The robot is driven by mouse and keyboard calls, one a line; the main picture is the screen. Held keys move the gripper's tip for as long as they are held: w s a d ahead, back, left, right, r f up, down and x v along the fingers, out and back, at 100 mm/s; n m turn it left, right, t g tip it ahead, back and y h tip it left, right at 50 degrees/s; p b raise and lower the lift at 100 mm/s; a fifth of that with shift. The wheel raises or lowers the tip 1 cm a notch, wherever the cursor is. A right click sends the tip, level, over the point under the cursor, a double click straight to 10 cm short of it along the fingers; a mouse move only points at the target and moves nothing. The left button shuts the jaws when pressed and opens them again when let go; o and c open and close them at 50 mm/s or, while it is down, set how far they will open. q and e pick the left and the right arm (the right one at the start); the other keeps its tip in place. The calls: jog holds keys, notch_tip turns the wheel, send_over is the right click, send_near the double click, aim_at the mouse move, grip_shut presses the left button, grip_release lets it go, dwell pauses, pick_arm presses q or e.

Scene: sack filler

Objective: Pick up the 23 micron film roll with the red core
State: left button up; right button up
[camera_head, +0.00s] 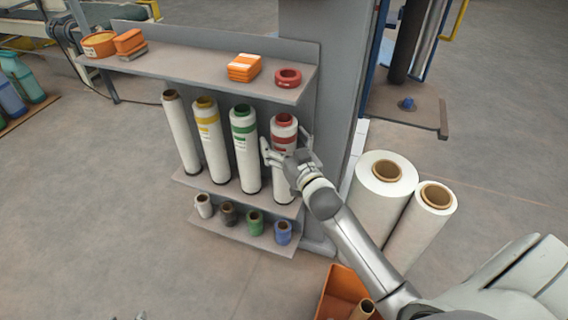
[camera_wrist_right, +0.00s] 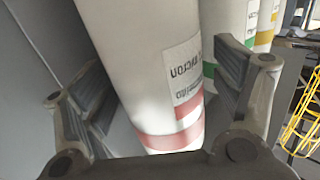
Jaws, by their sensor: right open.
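The film roll with the red core (camera_head: 284,130) stands upright on the middle shelf, at the right end of a row of tall rolls. My right gripper (camera_head: 287,150) is at this roll in the head view, with fingers on either side of it. In the right wrist view the white roll with red bands and a label reading "micron" (camera_wrist_right: 150,65) lies between the open fingers of my right gripper (camera_wrist_right: 155,95); the number on the label is not readable. Whether a finger touches the roll I cannot tell. My left gripper is not in view.
Rolls with green (camera_head: 244,150), yellow (camera_head: 212,140) and brown (camera_head: 180,135) cores stand to the left. Small rolls (camera_head: 255,222) sit on the shelf below. Two large rolls (camera_head: 385,195) and an orange bin (camera_head: 335,290) stand at right.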

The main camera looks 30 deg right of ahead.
grip_shut()
jog(key=shift+r, duration=0.15)
dwell(0.5)
jog(key=shift+r, duration=0.15)
